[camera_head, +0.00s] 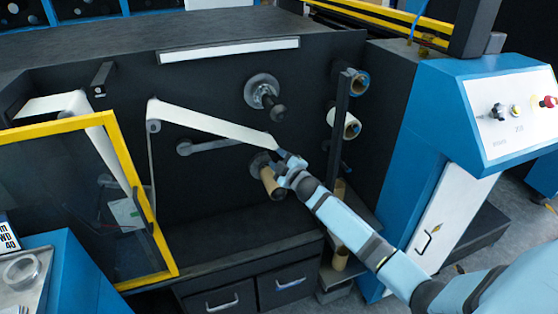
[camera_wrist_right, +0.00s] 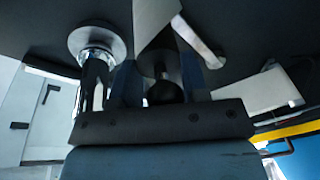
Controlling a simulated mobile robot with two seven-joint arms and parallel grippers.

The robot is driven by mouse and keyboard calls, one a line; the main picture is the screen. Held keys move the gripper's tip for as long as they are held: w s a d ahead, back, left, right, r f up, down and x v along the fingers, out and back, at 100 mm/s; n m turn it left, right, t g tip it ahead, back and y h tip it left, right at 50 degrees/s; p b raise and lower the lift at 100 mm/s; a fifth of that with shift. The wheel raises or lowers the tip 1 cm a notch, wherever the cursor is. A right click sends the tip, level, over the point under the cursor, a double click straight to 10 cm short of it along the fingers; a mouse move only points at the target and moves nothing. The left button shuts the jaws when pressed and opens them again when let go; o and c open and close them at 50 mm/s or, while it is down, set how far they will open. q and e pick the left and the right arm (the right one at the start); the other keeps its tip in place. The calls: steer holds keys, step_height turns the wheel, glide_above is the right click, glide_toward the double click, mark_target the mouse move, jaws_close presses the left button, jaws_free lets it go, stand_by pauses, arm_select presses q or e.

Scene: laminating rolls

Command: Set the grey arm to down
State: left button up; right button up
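The grey arm (camera_head: 215,146) is a slim bar on the dark machine face, running roughly level from a round pivot at its left end. Its right end is hidden near the white web and my right gripper (camera_head: 285,158). The arm also shows in the right wrist view (camera_wrist_right: 200,42). There, a dark round knob (camera_wrist_right: 165,92) on a shaft sits between the two fingers of my right gripper (camera_wrist_right: 163,85). The fingers are spread around the knob; whether they press on it cannot be told. My left gripper is not in view.
A white web (camera_head: 210,124) slopes down to the gripper. A flanged spindle (camera_head: 263,92) is above it, and a cardboard core (camera_head: 271,181) close below. A dark upright post (camera_head: 338,125) with rolls stands right. A yellow-framed guard (camera_head: 150,225) is left.

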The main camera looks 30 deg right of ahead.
steer(key=shift+a, duration=0.1)
jaws_close()
steer(key=f+b, duration=0.2)
steer(key=f+m+b, duration=0.1)
steer(key=f, duration=0.1)
steer(key=f+m+b, duration=0.1)
steer(key=f+b, duration=0.1)
steer(key=shift+a+f+b, duration=0.35)
steer(key=shift+a+f, duration=0.05)
steer(key=f+m+b, duration=0.1)
steer(key=a+f+m+b, duration=0.1)
steer(key=f, duration=0.1)
steer(key=shift+w+f+t+b, duration=0.2)
steer(key=shift+t+b, duration=0.1)
steer(key=shift+t, duration=0.1)
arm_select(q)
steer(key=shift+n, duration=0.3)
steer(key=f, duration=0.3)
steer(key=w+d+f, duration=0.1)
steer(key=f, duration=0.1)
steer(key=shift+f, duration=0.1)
arm_select(e)
steer(key=shift+a+f, duration=0.1)
steer(key=shift+a, duration=0.05)
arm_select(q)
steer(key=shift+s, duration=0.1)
